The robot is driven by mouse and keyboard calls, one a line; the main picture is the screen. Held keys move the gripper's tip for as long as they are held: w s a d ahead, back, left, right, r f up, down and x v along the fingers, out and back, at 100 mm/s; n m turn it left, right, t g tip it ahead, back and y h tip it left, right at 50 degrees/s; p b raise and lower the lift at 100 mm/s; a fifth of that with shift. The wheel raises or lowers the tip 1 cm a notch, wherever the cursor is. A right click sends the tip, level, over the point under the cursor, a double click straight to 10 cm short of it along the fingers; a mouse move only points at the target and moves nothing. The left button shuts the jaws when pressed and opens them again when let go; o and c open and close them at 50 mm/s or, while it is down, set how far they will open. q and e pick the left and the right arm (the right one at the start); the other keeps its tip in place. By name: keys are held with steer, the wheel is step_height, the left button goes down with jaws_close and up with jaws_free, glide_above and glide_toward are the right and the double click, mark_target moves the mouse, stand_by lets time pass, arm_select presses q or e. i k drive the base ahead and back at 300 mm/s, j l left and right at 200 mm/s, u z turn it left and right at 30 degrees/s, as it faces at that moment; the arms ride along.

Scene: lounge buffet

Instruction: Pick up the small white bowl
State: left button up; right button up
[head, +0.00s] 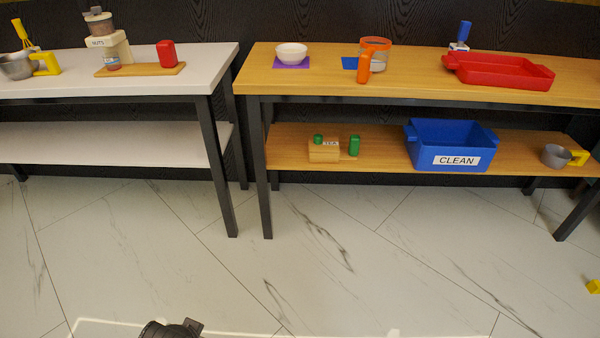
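The small white bowl (291,53) stands upright on a purple mat (292,65) near the left end of the wooden table's top. It looks empty, and nothing touches it from the sides. A dark piece of my own arm shows at the bottom edge of the head view, far from the bowl and low over the floor. No gripper fingers can be seen, so neither gripper is in view.
A white table (130,85) stands left. The floor in front is open.

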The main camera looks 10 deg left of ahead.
mark_target(291, 54)
steer(key=i+j+u, duration=0.1)
steer(key=i, duration=0.4)
steer(key=i+j, duration=0.2)
steer(key=i, duration=0.3)
steer(key=i+j+u, duration=0.15)
steer(key=i, duration=0.4)
